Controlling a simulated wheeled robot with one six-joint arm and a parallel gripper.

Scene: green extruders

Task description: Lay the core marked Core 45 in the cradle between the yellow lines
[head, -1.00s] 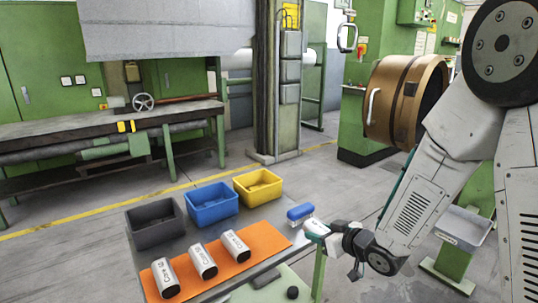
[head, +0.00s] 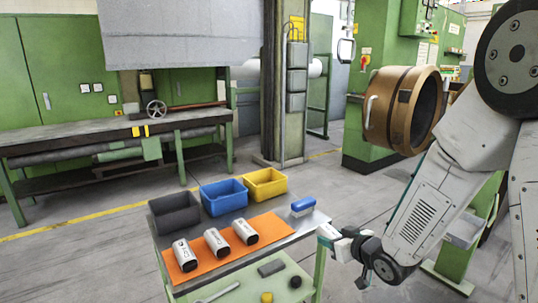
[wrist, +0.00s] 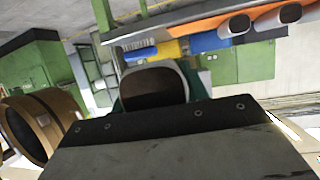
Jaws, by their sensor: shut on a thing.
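My gripper (head: 334,240) is at the right end of the worktable in the head view, shut on a white hollow core (head: 326,232). In the wrist view the held core (wrist: 153,70) shows its dark open end between teal fingers; its label is not visible. Three white cores, (head: 184,255), (head: 217,242) and (head: 245,231), lie on the orange mat (head: 268,226). Their marks begin with "Core", but the numbers are too small to read surely. Two short yellow lines (head: 141,131) mark the front of the long bench (head: 60,143). Whether a cradle lies between them cannot be told.
Black (head: 174,212), blue (head: 223,196) and yellow (head: 265,184) bins stand along the table's back. A blue-topped brush (head: 303,207) lies near the right corner. A brown drum (head: 390,108) is at right. Grey floor (head: 90,245) lies open between table and bench.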

